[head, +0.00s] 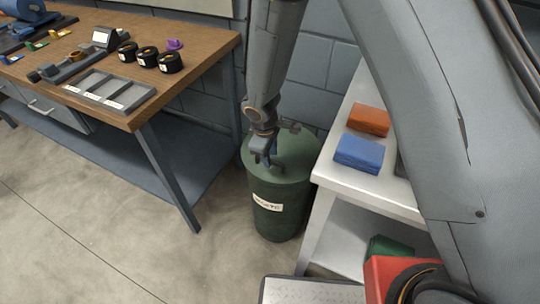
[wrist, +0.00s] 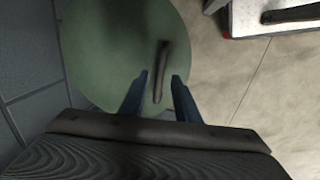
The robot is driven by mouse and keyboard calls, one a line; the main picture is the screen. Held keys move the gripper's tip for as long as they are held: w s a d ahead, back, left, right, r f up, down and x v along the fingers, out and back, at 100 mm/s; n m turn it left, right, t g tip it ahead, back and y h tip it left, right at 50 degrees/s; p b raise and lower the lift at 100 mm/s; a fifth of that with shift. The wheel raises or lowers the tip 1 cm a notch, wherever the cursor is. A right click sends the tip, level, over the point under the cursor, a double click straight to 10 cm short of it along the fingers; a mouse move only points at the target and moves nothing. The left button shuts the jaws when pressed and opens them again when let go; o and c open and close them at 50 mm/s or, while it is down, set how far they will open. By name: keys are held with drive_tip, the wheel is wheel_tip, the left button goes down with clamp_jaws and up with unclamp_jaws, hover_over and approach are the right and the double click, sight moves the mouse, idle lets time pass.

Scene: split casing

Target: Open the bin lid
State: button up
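The green bin (head: 277,205) stands on the floor between the workbench and the white shelf, with a pale label on its front. Its round green lid (head: 297,155) is on top and looks closed. In the wrist view the lid (wrist: 105,50) fills the upper left, with a dark bar handle (wrist: 161,70) across it. My gripper (head: 265,160) is over the lid, pointing down. In the wrist view my gripper (wrist: 158,90) has its two blue fingers apart, one on each side of the handle's near end. I cannot tell whether they touch it.
A wooden workbench (head: 200,50) with dark spools (head: 145,57) and a grey tray (head: 110,92) stands to the left. A white shelf (head: 325,172) with orange (head: 369,120) and blue (head: 359,153) folded cloths stands close on the right. Open floor (head: 100,220) lies in front.

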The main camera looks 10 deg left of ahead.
drive_tip(key=shift+w+f, duration=0.1)
drive_tip(key=shift+f, duration=0.3)
clamp_jaws()
drive_tip(key=shift+r, duration=0.15)
